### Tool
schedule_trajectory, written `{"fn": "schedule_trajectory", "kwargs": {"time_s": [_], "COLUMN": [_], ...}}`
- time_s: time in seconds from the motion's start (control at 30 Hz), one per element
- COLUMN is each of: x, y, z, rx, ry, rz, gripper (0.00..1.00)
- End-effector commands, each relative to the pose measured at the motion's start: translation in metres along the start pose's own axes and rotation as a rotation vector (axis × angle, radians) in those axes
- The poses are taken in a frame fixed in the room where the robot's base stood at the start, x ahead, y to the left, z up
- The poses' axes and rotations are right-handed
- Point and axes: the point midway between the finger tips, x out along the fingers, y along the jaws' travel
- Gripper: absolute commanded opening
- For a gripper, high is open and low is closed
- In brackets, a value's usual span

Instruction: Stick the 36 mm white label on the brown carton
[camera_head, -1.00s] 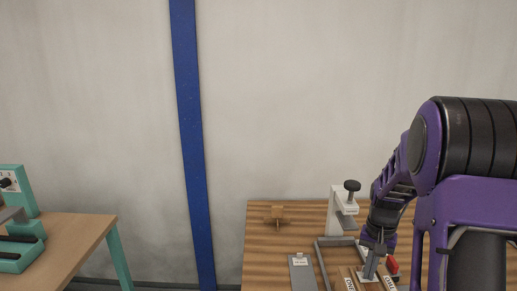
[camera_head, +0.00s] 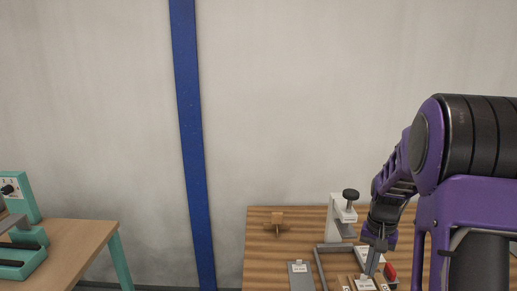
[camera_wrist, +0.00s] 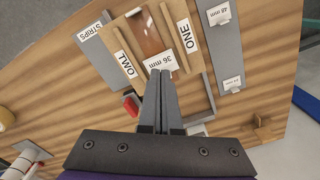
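My gripper (camera_wrist: 160,76) points down over the table, its two fingers nearly together. The white label marked 36 mm (camera_wrist: 158,62) is at the fingertips and appears pinched by its edge. In the head view the label (camera_head: 366,284) shows just below my gripper (camera_head: 371,275), near the bottom edge. A reddish-brown surface (camera_wrist: 148,36) lies past the label, between wooden strips marked ONE (camera_wrist: 188,37) and TWO (camera_wrist: 126,64). It may be the brown carton; I cannot tell for sure. Whether the label touches it is unclear.
A grey plate (camera_wrist: 226,50) on the right bears labels marked 48 mm and 24 mm. A grey STRIPS plate (camera_wrist: 94,28) is at upper left. A red piece (camera_wrist: 131,104) lies left of the fingers. A white clamp with a black knob (camera_head: 343,215) stands behind.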

Motion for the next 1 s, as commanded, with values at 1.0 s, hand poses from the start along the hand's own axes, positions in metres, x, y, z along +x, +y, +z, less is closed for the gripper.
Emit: {"fn": "schedule_trajectory", "kwargs": {"time_s": [1.0], "x": [-0.038], "y": [0.01], "z": [0.007], "rx": [-0.016], "ry": [-0.013], "rz": [0.048], "gripper": [0.0]}}
